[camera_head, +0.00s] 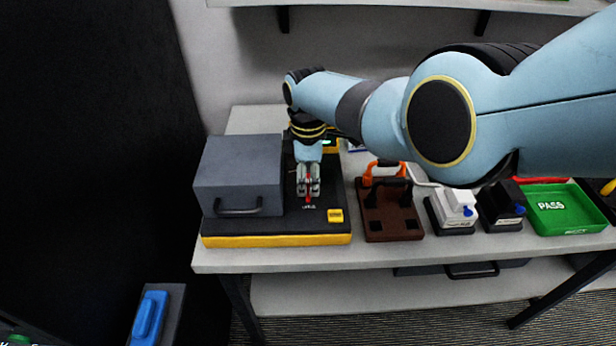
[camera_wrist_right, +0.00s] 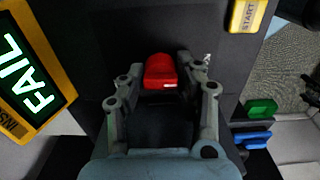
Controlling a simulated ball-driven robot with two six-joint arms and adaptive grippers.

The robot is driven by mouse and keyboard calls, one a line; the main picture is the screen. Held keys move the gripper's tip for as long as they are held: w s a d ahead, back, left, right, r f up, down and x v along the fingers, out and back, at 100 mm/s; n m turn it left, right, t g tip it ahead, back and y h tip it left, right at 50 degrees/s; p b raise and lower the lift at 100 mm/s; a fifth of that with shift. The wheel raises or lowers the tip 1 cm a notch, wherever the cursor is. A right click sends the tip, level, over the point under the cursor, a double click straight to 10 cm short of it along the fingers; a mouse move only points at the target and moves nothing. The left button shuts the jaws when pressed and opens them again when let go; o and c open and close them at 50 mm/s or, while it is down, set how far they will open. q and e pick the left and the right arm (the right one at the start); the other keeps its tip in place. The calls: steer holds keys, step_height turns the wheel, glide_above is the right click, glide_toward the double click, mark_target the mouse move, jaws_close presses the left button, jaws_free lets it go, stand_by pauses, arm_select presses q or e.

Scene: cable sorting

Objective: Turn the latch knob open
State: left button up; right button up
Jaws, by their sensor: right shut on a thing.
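The latch knob is small and red; it shows in the wrist view (camera_wrist_right: 160,72) and as a red spot in the head view (camera_head: 308,198). It stands on the black top of the tester (camera_head: 285,228), which has a yellow front edge. My right gripper (camera_head: 308,190) points down over it, with a finger on each side of the knob in the wrist view, shut on it. The knob's marking beside it is too small to read. My left gripper is not in view.
A grey box (camera_head: 240,170) with a dark handle sits just left of the gripper. A yellow START button (camera_head: 335,215) is close at the right. A display (camera_wrist_right: 32,75) reads FAIL. A brown fixture (camera_head: 392,222), white and black units, and a green PASS tray (camera_head: 563,208) stand farther right.

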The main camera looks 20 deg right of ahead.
mark_target(308, 178)
stand_by(0.4)
steer(key=o, duration=1.2)
steer(key=shift+c, duration=0.2)
step_height(308, 178, up, 12)
